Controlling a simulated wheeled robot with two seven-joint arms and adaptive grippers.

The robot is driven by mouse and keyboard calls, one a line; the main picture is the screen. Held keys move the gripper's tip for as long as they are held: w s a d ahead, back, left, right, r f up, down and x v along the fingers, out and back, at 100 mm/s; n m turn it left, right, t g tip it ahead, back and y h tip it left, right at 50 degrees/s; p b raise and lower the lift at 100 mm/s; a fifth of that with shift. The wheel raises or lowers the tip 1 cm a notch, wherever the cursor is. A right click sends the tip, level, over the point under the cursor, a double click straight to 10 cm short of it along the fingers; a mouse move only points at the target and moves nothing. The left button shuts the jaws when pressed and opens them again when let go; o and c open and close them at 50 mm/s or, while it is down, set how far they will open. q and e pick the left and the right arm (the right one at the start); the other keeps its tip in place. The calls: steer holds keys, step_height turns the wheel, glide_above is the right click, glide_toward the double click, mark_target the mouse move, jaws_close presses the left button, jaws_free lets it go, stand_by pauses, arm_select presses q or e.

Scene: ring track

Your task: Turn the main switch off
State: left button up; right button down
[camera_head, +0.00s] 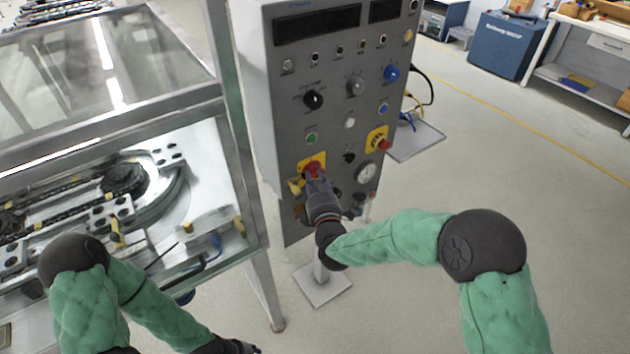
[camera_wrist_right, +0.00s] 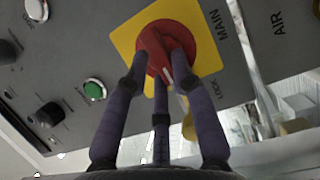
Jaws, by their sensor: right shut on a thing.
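The main switch is a red rotary knob (camera_wrist_right: 160,48) on a yellow plate (camera_wrist_right: 125,40) marked MAIN. In the head view the red knob (camera_head: 312,167) sits low on the left of the grey control panel (camera_head: 330,130). My right gripper (camera_head: 317,184) reaches it from the front. In the right wrist view its purple fingers (camera_wrist_right: 160,72) are closed around the knob's handle. A white mark shows on the handle between the fingertips. The fingers hide part of the knob. My left gripper (camera_head: 238,347) is only partly in view at the bottom edge, and its jaws cannot be made out.
A red button (camera_head: 382,143) on a yellow plate, a gauge (camera_head: 367,173) and a green button (camera_head: 311,138) are close by on the panel. The glazed ring track machine (camera_head: 150,180) stands to the left.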

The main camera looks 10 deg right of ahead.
steer(key=shift+d+f, duration=0.1)
steer(key=c, duration=1)
jaws_free()
steer(key=shift+w+d, duration=0.1)
steer(key=shift+c, duration=0.2)
steer(key=s, duration=1.2)
steer(key=shift+a, duration=0.35)
steer(key=shift+f, duration=0.1)
